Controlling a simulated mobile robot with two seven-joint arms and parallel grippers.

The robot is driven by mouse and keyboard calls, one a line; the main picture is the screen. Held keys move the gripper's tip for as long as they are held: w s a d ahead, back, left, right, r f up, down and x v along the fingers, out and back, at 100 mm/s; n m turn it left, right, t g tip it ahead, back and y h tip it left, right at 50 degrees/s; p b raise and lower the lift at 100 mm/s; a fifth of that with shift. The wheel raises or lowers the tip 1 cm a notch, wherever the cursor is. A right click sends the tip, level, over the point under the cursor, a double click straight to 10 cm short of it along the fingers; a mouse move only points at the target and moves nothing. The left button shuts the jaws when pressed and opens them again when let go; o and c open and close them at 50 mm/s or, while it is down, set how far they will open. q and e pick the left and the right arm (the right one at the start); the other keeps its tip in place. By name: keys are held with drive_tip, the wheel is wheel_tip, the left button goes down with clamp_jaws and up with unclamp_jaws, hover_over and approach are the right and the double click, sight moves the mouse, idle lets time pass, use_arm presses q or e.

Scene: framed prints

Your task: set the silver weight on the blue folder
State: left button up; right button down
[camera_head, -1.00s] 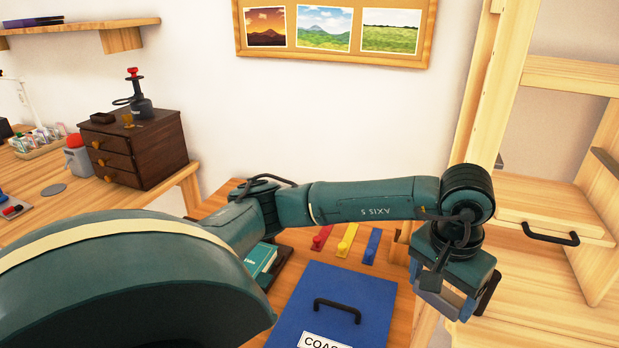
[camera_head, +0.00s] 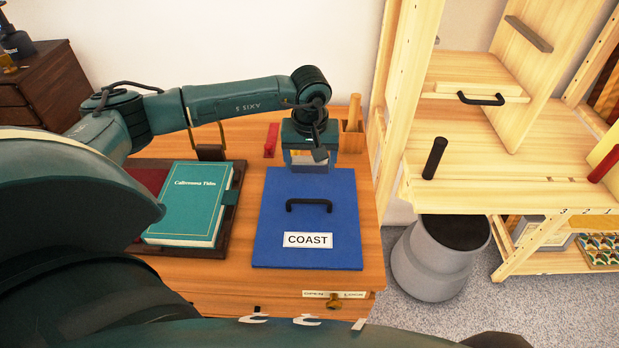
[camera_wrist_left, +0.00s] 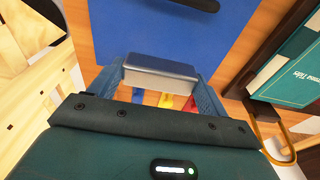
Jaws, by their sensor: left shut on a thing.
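The blue folder (camera_head: 345,215) lies flat on the wooden desk, with a black handle (camera_head: 309,205) and a white COAST label. My left gripper (camera_head: 311,163) is shut on the silver weight (camera_wrist_left: 160,69), a rectangular block held between its fingers. In the head view the gripper hangs at the folder's far edge, with the weight partly hidden by it. In the left wrist view the weight overlaps the edge of the blue folder (camera_wrist_left: 150,30); any gap between them is hard to judge. My right gripper is not in view.
A teal book (camera_head: 185,205) lies on a dark tray left of the folder. A red strip (camera_head: 271,140) and a wooden holder (camera_head: 352,138) are at the back of the desk. A wooden shelf unit (camera_head: 480,180) and a grey bin (camera_head: 440,262) stand at the right.

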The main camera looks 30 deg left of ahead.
sight(310, 186)
use_arm(q)
drive_tip(key=shift+f, duration=2.5)
drive_tip(key=shift+f, duration=0.1)
drive_tip(key=o, duration=0.8)
drive_tip(key=shift+f, duration=0.1)
drive_tip(key=o, duration=0.4)
drive_tip(key=shift+o, duration=0.2)
wheel_tip(310, 186, up, 12)
drive_tip(key=s, duration=0.1)
drive_tip(key=shift+s+d+r, duration=0.15)
drive_tip(key=shift+d+r, duration=0.05)
drive_tip(key=shift+d, duration=0.15)
